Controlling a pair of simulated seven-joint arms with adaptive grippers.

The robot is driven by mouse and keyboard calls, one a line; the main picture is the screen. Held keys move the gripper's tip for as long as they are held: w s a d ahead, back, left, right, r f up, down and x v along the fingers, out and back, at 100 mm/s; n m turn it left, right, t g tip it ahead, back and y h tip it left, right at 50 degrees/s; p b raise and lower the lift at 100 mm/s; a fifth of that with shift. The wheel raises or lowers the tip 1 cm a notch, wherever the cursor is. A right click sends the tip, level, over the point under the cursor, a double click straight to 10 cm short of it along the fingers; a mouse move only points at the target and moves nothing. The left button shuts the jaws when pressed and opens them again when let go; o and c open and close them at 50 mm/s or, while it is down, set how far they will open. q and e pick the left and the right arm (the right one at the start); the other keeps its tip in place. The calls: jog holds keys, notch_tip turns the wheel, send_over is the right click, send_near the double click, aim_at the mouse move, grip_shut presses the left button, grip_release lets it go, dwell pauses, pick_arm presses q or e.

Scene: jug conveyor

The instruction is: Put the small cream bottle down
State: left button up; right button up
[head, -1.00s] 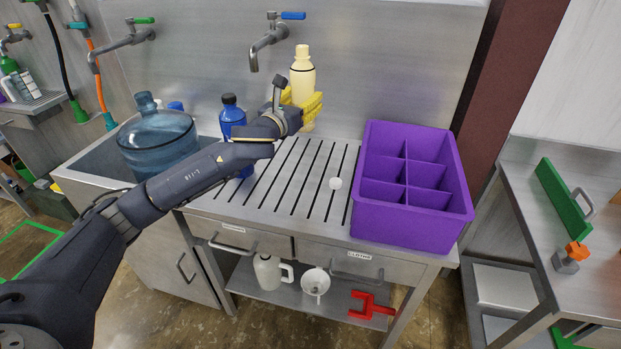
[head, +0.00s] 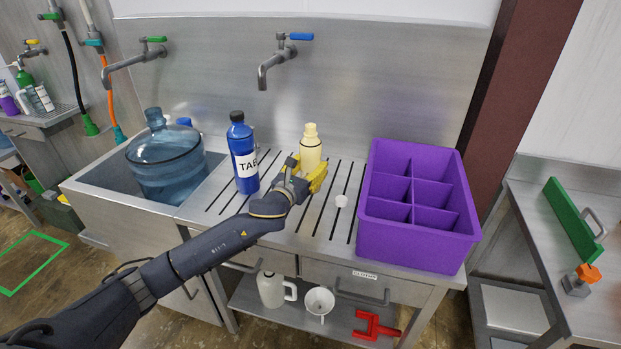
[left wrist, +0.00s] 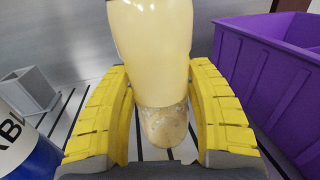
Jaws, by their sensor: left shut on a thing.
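The small cream bottle (head: 311,146) is upright over the slotted steel drainboard (head: 285,222), in front of the back wall. My left gripper (head: 308,174) is shut around its lower body with yellow fingers. My right gripper is not in view.
A blue labelled bottle (head: 242,155) stands left of the gripper. A purple divided crate (head: 415,238) stands to the right. A large blue jug (head: 166,165) is in the sink; a blue-handled tap (head: 272,62) hangs above.

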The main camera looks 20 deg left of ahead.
pick_arm(q)
jog(key=shift+f, duration=2.15)
jog(key=shift+f, duration=0.1)
jog(key=o, duration=1.5)
jog(key=shift+c, duration=0.2)
jog(key=s, duration=0.4)
jog(key=s+a, duration=0.1)
jog(key=s, duration=0.3)
jog(key=s+a, duration=0.1)
jog(key=s, duration=0.2)
jog(key=shift+s+a, duration=0.15)
jog(key=shift+s, duration=0.25)
